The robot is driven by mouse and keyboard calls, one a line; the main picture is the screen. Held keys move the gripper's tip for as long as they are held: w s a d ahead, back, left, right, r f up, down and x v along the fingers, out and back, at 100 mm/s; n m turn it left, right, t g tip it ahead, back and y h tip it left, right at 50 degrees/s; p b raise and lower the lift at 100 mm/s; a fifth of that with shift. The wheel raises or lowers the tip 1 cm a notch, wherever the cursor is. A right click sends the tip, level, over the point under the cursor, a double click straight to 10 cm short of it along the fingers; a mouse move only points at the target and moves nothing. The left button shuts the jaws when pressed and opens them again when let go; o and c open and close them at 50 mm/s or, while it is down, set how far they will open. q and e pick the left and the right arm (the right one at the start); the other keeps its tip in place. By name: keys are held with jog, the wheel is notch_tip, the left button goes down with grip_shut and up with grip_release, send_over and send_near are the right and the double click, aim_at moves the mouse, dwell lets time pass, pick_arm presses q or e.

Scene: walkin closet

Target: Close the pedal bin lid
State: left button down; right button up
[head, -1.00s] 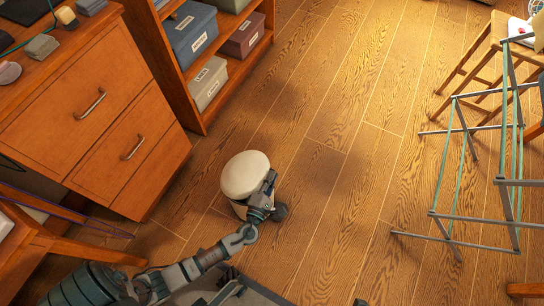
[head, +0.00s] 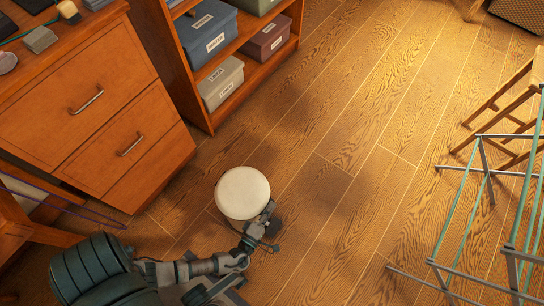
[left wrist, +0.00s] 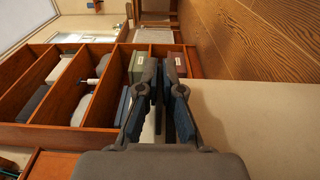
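The pedal bin stands on the wood floor, its round cream lid (head: 242,193) facing up in the head view. Little of its body shows below the lid, and I cannot tell whether a gap is left under the lid. My left gripper (head: 262,224) is at the lid's lower right edge, close beside it; contact is unclear. In the left wrist view the two fingers (left wrist: 164,68) stand a little apart with nothing held between them. A broad cream surface (left wrist: 255,125), likely the lid, fills the right there. My right gripper is not in view.
A wooden drawer cabinet (head: 95,110) stands left of the bin. A shelf with storage boxes (head: 208,30) stands behind it. A metal drying rack (head: 480,215) and a wooden stool or chair (head: 515,105) are at the right. The floor between is clear.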

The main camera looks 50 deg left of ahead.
pick_arm(q)
jog(key=shift+s+f, duration=0.15)
jog(key=shift+f, duration=0.2)
jog(key=c, duration=1.3)
grip_release()
jog(key=shift+c, duration=0.2)
jog(key=v, duration=0.7)
jog(key=shift+s, duration=0.15)
jog(key=shift+d, duration=0.15)
